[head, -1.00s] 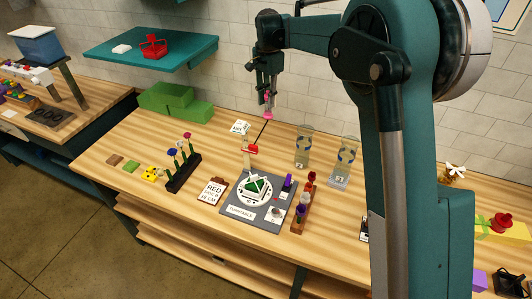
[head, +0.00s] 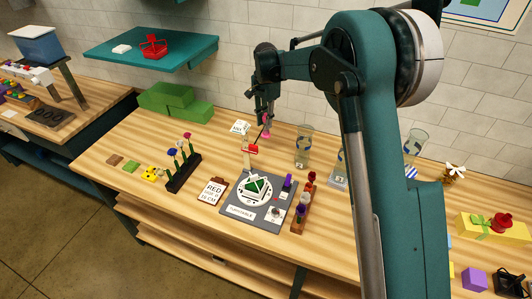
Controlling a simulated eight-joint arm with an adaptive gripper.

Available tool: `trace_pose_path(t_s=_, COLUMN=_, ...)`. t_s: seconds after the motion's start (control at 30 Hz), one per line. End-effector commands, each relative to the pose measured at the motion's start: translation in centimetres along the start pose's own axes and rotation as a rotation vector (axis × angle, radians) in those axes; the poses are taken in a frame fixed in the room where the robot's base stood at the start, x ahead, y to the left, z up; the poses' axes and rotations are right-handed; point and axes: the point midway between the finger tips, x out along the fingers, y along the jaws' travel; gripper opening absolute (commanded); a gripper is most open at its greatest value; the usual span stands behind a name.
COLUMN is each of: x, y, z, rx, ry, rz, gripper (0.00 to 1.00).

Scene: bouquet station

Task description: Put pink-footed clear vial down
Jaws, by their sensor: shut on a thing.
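My gripper (head: 264,118) is at the back middle of the table in the head view, fingers pointing down. It is shut on the pink-footed clear vial. Only the pink foot (head: 266,134) shows clearly, just below the fingers; the clear body is too small to make out. The foot is close to the wooden table top (head: 226,118), behind the turntable (head: 238,212) and left of a clear vase (head: 302,150). I cannot tell whether it touches the table.
Two more clear vases (head: 338,178) (head: 415,145) stand further right, one partly behind my arm. A white stand with a red part (head: 250,150) is close in front of the gripper. A flower rack (head: 183,176) and green blocks (head: 178,103) are to the left.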

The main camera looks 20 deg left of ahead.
Motion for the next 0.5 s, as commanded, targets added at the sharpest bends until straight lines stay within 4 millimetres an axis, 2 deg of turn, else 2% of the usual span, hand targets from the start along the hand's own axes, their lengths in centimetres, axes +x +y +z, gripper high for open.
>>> trace_pose_path(t_s=0.27, x=0.2, y=0.0, z=0.0, rx=0.0, ry=0.0, rz=0.0, gripper=0.0)
trace_pose_path(t_s=0.5, x=2.6, y=0.0, z=0.0, rx=0.0, ry=0.0, rz=0.0, gripper=0.0)
